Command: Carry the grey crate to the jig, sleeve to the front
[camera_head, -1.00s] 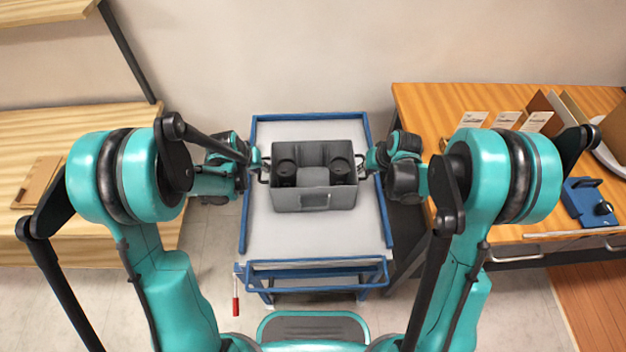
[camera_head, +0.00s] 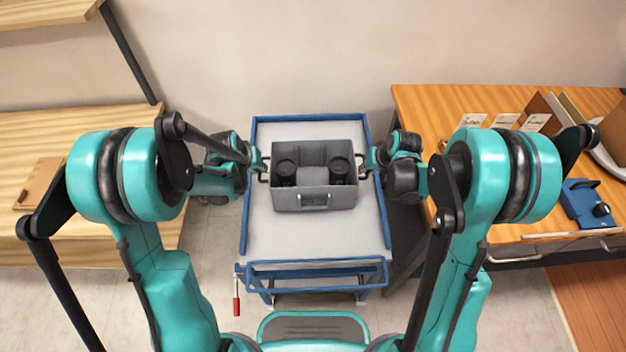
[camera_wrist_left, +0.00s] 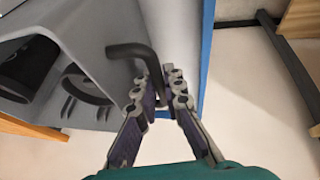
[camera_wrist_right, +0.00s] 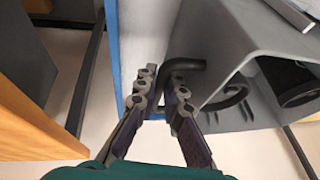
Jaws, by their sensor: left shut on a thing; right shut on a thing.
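The grey crate (camera_head: 312,197) is over the top of the blue-framed cart; I cannot tell whether it rests there or hangs just above. It is upright, with two dark cylindrical things inside. A small pale sleeve (camera_head: 315,200) is on its near wall. My left gripper (camera_head: 262,164) is shut on the crate's left handle, a dark bent bar (camera_wrist_left: 135,52). My right gripper (camera_head: 370,164) is shut on the right handle (camera_wrist_right: 180,66). I cannot make out a jig for certain.
The cart (camera_head: 260,235) has a pale top and a blue rim. A wooden table (camera_head: 440,110) at right bears cards, folders and a blue device (camera_head: 588,205). A wooden bench (camera_head: 90,120) is at left. A wall closes off the back.

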